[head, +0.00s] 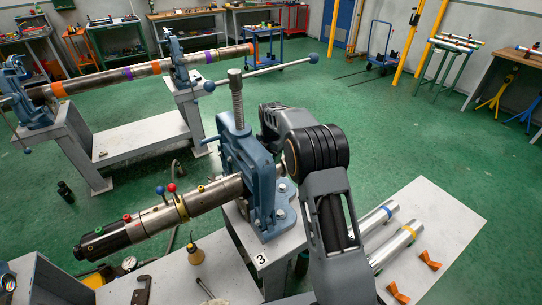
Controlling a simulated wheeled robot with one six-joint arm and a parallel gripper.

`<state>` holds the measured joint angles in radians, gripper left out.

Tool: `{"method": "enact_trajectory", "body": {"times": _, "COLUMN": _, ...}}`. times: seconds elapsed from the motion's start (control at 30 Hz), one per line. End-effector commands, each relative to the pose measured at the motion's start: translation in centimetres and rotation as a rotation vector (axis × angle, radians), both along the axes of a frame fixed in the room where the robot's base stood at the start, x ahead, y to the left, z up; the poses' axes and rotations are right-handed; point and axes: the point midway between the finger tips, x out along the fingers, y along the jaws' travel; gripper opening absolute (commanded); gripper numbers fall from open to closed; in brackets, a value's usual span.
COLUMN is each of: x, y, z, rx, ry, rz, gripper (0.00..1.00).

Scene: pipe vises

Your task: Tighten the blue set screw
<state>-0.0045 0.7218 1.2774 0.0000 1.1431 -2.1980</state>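A steel pipe tool (155,217) with a dark end is clamped in the blue pipe vise (250,165) on the stand marked 3. A small blue ball-headed piece (160,190) stands up from its upper side, beside a red ball-headed one (171,187). I cannot tell whether the blue piece is the set screw, nor how far in it sits. A yellow collar (180,207) is just right of them. My arm rises in front of the vise's right side. My gripper is not visible, and no part of it touches the blue piece in view.
A second stand at back left holds a long banded pipe (130,73) in two vises. The vise's long handle (270,68) sticks out to the upper right. A light table (440,215) at right bears metal pipes and orange blocks. Green floor (370,130) is open behind.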

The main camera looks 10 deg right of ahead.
Motion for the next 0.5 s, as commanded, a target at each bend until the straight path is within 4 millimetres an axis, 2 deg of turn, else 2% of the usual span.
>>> {"method": "enact_trajectory", "body": {"times": 0.1, "x": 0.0, "y": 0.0, "z": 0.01, "rx": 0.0, "ry": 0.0, "rz": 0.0, "gripper": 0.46}}
{"method": "enact_trajectory", "body": {"times": 0.5, "x": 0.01, "y": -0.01, "z": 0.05, "rx": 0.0, "ry": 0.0, "rz": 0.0, "gripper": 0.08}}
